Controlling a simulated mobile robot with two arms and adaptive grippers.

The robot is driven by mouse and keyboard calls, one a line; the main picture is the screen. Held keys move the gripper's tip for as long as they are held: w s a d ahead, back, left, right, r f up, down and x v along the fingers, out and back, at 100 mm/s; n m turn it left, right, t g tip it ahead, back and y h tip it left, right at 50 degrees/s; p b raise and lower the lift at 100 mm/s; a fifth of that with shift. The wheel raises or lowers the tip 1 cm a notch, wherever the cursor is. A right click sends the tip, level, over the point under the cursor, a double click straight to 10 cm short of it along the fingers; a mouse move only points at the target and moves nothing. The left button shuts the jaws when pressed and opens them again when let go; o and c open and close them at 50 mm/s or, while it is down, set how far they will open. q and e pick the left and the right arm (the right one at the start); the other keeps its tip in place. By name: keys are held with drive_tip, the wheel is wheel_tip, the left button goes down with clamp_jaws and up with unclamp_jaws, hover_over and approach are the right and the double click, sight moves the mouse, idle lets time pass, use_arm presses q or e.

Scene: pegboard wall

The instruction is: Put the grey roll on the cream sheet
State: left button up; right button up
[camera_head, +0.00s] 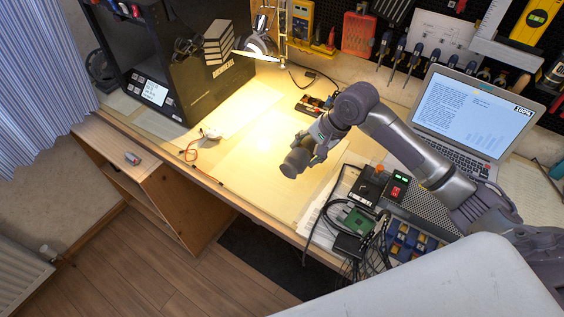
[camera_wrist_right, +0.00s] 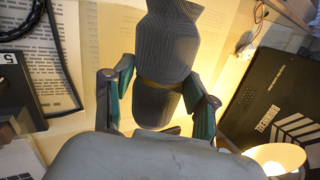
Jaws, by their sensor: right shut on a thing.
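The grey roll (camera_head: 294,163) is dark grey and is held above the lit workbench. It also shows in the right wrist view (camera_wrist_right: 168,45), ribbed, with a narrower middle. My right gripper (camera_head: 310,147) is shut on it; in the wrist view the two fingers (camera_wrist_right: 160,100) press its sides. The cream sheet (camera_head: 250,168) lies flat on the bench under and to the left of the roll, bright under the lamp. The roll's exact height above it cannot be told. My left gripper is not in view.
A laptop (camera_head: 470,110) stands at the right. A black power box (camera_head: 370,184), a green board (camera_head: 357,217) and cables lie right of the sheet. A black cabinet (camera_head: 195,80) and a lit lamp (camera_head: 257,55) stand at the back left.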

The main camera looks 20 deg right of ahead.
drive_tip(key=w+a+f, duration=0.2)
drive_tip(key=a, duration=0.1)
drive_tip(key=w+a+f, duration=0.1)
drive_tip(key=shift+a, duration=0.3)
drive_tip(key=shift+w+a+f, duration=0.2)
drive_tip(key=shift+a+f, duration=0.15)
drive_tip(key=shift+f, duration=0.1)
wheel_tip(320, 180, down, 3)
drive_tip(key=shift+f, duration=0.4)
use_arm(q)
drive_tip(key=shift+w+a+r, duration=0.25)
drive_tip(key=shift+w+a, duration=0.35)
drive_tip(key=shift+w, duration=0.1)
use_arm(e)
drive_tip(key=o, duration=1.3)
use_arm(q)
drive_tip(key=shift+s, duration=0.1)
